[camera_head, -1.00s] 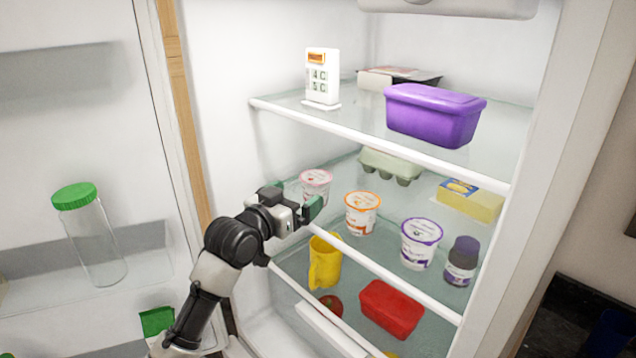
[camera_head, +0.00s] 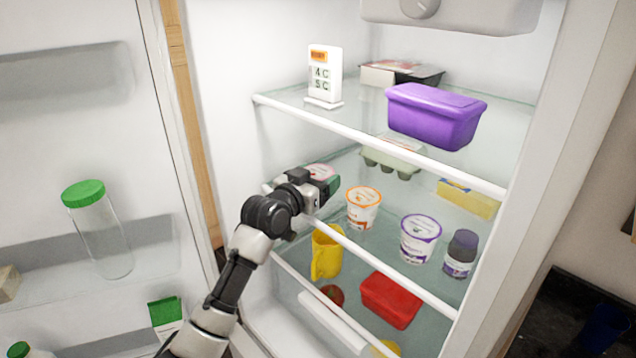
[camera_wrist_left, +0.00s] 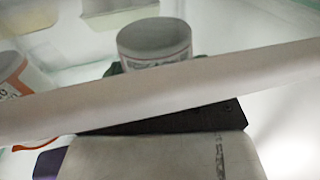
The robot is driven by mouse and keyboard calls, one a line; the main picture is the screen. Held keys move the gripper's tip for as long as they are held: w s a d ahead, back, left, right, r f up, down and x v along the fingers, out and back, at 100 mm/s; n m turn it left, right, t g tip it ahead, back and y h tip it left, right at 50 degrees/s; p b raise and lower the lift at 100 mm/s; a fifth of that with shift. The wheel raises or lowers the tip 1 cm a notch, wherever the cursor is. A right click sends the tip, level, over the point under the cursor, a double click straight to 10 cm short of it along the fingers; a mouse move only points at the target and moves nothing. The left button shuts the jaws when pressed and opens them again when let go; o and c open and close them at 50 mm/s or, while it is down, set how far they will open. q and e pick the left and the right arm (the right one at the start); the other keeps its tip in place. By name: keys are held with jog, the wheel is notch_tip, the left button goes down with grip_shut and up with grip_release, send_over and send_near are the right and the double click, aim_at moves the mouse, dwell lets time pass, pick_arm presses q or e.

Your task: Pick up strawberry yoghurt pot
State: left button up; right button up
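The strawberry yoghurt pot has a pink lid (camera_head: 322,171) and stands at the left of the middle fridge shelf. In the head view my left gripper (camera_head: 303,183) is in front of it and hides most of its body. The gripper's green-tipped fingers are spread apart. In the left wrist view the pot (camera_wrist_left: 155,40) looks pale grey and upright, with dark finger parts showing low on either side. The white shelf edge (camera_wrist_left: 160,92) crosses in front and hides part of the gripper. I cannot tell whether the fingers touch the pot. My right gripper is not in view.
An orange-lidded pot (camera_head: 362,206), a purple-lidded pot (camera_head: 419,240) and a dark jar (camera_head: 460,255) stand to the right. An egg carton (camera_head: 391,160) is behind. The upper shelf's front bar (camera_head: 375,145) lies above; a yellow mug (camera_head: 326,254) is below.

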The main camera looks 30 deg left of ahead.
aim_at(318, 171)
pick_arm(q)
jog(key=c, duration=0.5)
jog(key=shift+o, duration=0.2)
jog(key=shift+r, duration=0.55)
notch_tip(318, 171, up, 3)
jog(key=shift+f+b, duration=0.2)
jog(key=shift+b, duration=0.45)
jog(key=s+d+r+b, duration=0.1)
jog(key=s+d+r, duration=0.6)
jog(key=s+d, duration=0.1)
jog(key=shift+s+r+b, duration=0.15)
jog(key=shift+s+b, duration=0.05)
jog(key=shift+b, duration=0.2)
